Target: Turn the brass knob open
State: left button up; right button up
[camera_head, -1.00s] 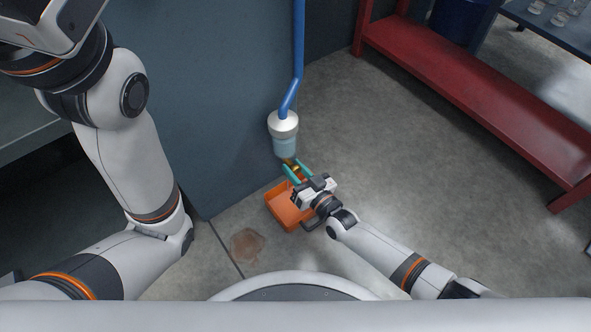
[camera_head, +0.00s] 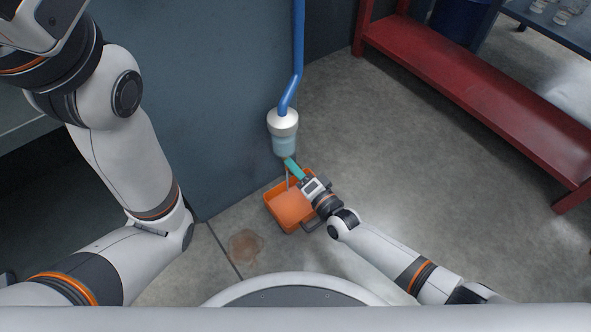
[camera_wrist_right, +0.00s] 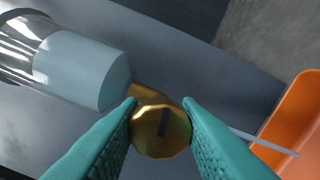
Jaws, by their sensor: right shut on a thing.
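The brass knob (camera_wrist_right: 161,131) sits under a clear bowl (camera_wrist_right: 66,65) with pale blue-grey contents. My right gripper (camera_head: 290,162) is shut on the knob, one teal finger on each side of it in the right wrist view. The knob's round face has a dark slot that looks nearly upright there. In the head view the fingers appear edge-on and hide the knob. A thin pale streak (camera_wrist_right: 265,143), apparently liquid, runs from below the knob towards the orange tray (camera_head: 269,209). My left arm stands at the left; its fingers are out of frame.
A blue pipe (camera_head: 298,45) runs down the grey-blue panel (camera_head: 200,100) to the bowl's white cap (camera_head: 283,121). A brown stain (camera_head: 246,247) marks the floor left of the tray. A red shelf (camera_head: 470,92) stands at right; the floor between is clear.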

jog(key=shift+f+m, duration=0.1)
jog(key=shift+m, duration=0.9)
jog(key=shift+b, duration=0.3)
jog(key=o, duration=0.9)
jog(key=shift+o, duration=0.3)
jog(key=shift+r, duration=0.2)
